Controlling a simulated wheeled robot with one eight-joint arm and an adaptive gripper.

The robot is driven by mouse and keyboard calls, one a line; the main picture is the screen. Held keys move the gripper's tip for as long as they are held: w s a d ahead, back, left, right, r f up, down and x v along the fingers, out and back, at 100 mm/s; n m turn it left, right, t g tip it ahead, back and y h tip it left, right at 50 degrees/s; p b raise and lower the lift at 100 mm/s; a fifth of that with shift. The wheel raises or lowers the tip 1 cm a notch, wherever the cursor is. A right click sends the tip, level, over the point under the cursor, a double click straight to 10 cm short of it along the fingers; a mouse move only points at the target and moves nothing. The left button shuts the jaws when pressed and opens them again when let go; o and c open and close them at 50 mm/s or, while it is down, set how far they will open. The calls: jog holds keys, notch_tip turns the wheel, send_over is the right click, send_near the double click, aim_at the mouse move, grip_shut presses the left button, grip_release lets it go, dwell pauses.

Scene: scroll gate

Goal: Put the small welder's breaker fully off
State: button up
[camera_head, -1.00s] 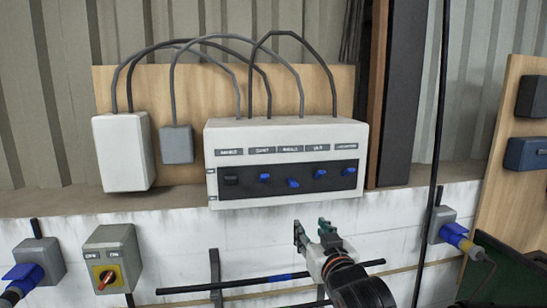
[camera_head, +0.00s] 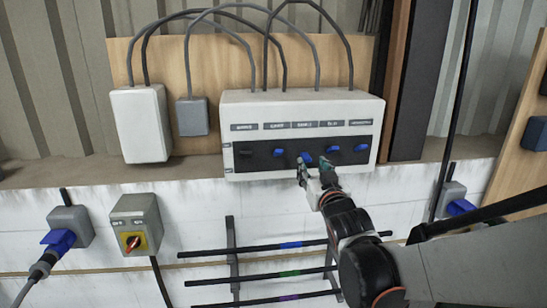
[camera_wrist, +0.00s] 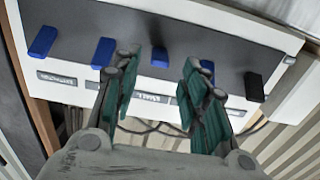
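A white breaker box (camera_head: 374,110) has a black strip with a row of levers: one black lever at the left and several blue ones. Labels sit above them, too small to read surely; the middle one may be the small welder's. The middle blue lever (camera_head: 305,157) sits slightly lower than its blue neighbours. My gripper (camera_head: 314,168) is just below and in front of it. In the wrist view, turned about upside down, my gripper (camera_wrist: 158,70) is open and empty, its green-padded fingers apart, with the middle lever (camera_wrist: 160,57) between and beyond the tips. Contact cannot be told.
Neighbouring blue levers (camera_head: 333,149) and (camera_head: 278,152) stand close on both sides. A white box (camera_head: 140,125) and a grey box (camera_head: 192,117) are at the left. A red-and-yellow rotary switch (camera_head: 134,240) is below. Horizontal rods (camera_head: 290,245) lie beneath the box.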

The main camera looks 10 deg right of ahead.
aim_at(307, 157)
jog(key=shift+w+p, duration=0.6)
jog(key=shift+w, duration=2.55)
grip_shut()
